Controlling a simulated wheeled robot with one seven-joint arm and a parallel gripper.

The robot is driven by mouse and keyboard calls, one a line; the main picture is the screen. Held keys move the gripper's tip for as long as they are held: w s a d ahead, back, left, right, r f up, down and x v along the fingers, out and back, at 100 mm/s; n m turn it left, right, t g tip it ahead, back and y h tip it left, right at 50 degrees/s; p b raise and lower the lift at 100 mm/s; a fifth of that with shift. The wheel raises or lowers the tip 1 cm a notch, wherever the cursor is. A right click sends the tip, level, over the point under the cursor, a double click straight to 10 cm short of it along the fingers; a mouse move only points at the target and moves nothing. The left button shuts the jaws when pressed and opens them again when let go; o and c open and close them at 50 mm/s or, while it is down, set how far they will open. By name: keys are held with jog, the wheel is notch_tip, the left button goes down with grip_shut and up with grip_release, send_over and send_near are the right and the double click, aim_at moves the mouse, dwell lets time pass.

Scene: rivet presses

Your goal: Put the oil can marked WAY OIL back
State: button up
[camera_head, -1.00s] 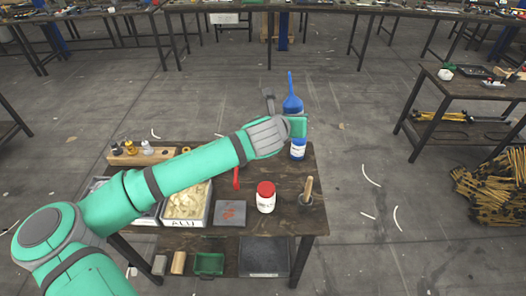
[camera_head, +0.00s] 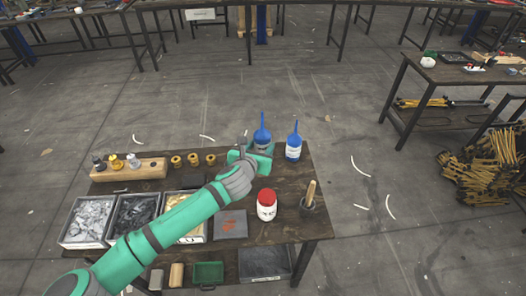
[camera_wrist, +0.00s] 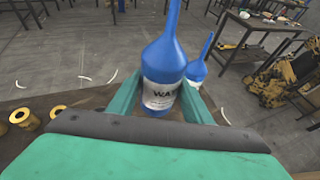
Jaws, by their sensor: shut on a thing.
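A blue oil can (camera_wrist: 164,62) with a long spout and a white label, on which "WA" can be read, stands upright between the fingers of my gripper (camera_wrist: 163,98) in the wrist view. In the head view the can's blue top (camera_head: 262,135) shows above my gripper (camera_head: 255,160), at the table's back edge; its lower part is hidden, and I cannot tell whether its base touches the table. My gripper is shut on it. A second blue can (camera_head: 293,142) with a white label stands upright just to its right, also seen in the wrist view (camera_wrist: 197,68).
A red-lidded white jar (camera_head: 267,205) and a pot with a wooden handle (camera_head: 309,198) stand at the front right of the table (camera_head: 285,232). Brass rollers (camera_head: 193,160) and a wooden block (camera_head: 130,171) lie left. Bins (camera_head: 90,219) stand front left.

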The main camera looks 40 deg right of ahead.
jog(key=w+d+f, duration=0.1)
jog(key=d+f, duration=0.1)
jog(key=w+d+f, duration=0.3)
jog(key=d+f, duration=0.1)
jog(key=shift+w+f, duration=0.3)
jog(key=shift+f, duration=0.1)
jog(key=shift+w+a+f, duration=0.1)
jog(key=shift+f, duration=1.5)
jog(key=shift+f, duration=0.1)
jog(key=o, duration=1.2)
jog(key=shift+o, duration=0.2)
